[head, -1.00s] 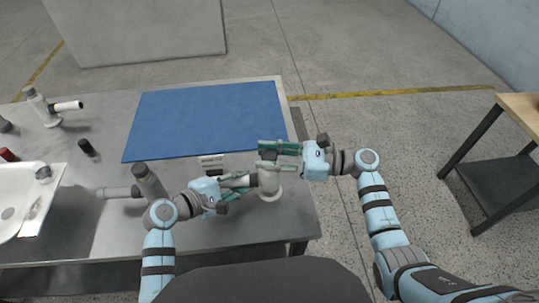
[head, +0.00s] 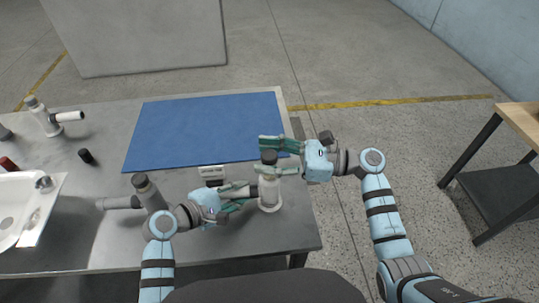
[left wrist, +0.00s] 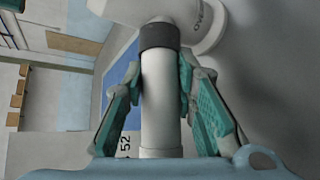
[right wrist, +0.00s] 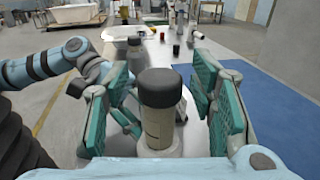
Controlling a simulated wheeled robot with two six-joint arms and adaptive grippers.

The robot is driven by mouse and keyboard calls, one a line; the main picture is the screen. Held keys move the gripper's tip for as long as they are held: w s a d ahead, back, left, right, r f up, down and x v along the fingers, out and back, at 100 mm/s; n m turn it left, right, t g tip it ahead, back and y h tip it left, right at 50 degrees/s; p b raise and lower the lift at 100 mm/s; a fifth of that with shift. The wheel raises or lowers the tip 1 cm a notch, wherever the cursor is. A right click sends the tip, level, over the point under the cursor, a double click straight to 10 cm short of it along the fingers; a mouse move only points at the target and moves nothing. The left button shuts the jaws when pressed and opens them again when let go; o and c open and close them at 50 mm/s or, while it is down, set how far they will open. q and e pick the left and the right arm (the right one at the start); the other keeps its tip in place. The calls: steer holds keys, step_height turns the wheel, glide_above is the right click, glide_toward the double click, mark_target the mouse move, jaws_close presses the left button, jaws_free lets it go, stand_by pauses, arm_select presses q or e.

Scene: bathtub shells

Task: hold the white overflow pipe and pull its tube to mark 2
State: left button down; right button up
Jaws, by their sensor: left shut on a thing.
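The white overflow pipe (head: 269,192) stands upright near the table's right end, with a dark cap on top. It also shows in the right wrist view (right wrist: 158,128). Its white side tube (left wrist: 158,95), with a dark collar, points left in the head view. My left gripper (head: 236,195) is shut on this tube; its teal fingers lie along both sides. My right gripper (head: 280,157) is open around the pipe's capped top, with gaps on both sides in the right wrist view. I cannot make out mark 2 on the tube.
A blue mat (head: 205,130) covers the table's back. A small white block (head: 211,172) lies behind my left gripper. A grey pipe fitting (head: 147,190) stands to the left, and a white basin (head: 50,185) is at the far left. Bare table (head: 295,225) lies right of the pipe.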

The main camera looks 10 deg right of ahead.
steer(key=v, duration=1.2)
arm_select(q)
steer(key=c, duration=1.2)
jaws_free()
